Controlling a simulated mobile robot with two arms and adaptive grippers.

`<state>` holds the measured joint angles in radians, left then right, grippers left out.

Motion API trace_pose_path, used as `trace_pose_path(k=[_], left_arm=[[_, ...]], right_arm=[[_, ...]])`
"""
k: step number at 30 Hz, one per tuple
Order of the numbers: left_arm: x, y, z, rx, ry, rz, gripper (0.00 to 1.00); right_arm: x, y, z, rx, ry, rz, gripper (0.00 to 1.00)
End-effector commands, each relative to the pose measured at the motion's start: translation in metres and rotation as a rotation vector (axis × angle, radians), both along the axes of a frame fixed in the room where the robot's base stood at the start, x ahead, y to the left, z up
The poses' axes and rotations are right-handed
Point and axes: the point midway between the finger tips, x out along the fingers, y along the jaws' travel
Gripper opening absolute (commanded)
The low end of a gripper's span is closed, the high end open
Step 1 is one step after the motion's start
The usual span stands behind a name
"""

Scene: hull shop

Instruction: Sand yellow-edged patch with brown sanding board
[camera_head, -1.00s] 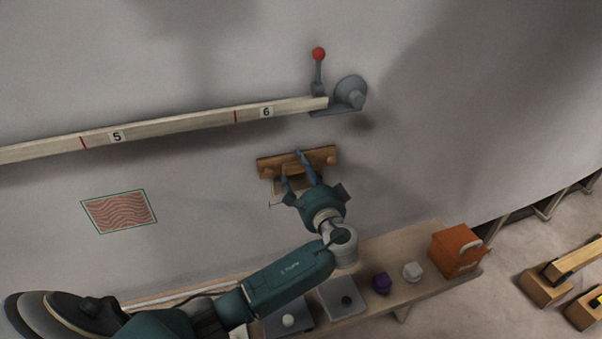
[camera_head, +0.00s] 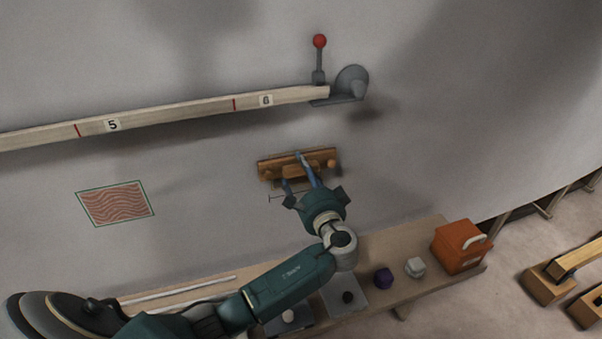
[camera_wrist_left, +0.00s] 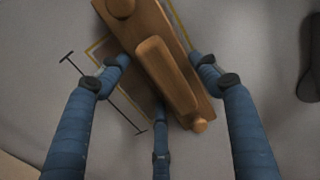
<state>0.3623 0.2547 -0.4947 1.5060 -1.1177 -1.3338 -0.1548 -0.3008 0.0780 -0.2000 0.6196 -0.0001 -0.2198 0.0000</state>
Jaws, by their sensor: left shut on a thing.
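The brown sanding board (camera_head: 325,157) is a long wooden board with a raised grip and round knobs. It is at the curved grey wall (camera_head: 215,220). My left gripper (camera_head: 300,172) is shut on its grip. In the left wrist view, the board (camera_wrist_left: 187,88) lies slantwise across the yellow-edged patch (camera_wrist_left: 133,88) and hides much of it. The patch's yellow edge shows at the upper left and top. The left gripper's blue fingers (camera_wrist_left: 160,75) are around the grip. I cannot tell whether the board touches the wall. My right gripper is not in view.
A green-edged patch (camera_head: 115,204) with wavy lines is on the wall to the left. A numbered wooden rail (camera_head: 185,117) and a red-knobbed lever (camera_head: 319,60) are above. A bench (camera_head: 390,250) below carries small blocks and an orange box (camera_head: 459,248).

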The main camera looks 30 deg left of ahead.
Motion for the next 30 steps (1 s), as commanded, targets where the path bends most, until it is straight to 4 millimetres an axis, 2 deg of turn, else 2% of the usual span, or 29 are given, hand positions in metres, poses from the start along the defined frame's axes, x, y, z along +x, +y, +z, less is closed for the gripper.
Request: trace_pose_path(k=[1,3,11,21,30], left_arm=[[0.0,0.001,-0.009,0.001,-0.001,0.001,0.41],[0.0,0.0,-0.015,0.0,-0.001,0.001,0.41],[0.0,0.001,-0.024,0.0,-0.001,0.002,0.41],[-0.001,0.001,-0.055,0.0,0.001,0.002,0.41],[-0.001,0.0,-0.065,0.001,0.001,0.003,0.41]], right_arm=[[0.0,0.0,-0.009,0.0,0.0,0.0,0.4],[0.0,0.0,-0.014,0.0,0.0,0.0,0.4],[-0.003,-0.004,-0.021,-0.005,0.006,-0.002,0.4],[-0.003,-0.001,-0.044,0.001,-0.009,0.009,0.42],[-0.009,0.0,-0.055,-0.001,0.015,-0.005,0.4]])
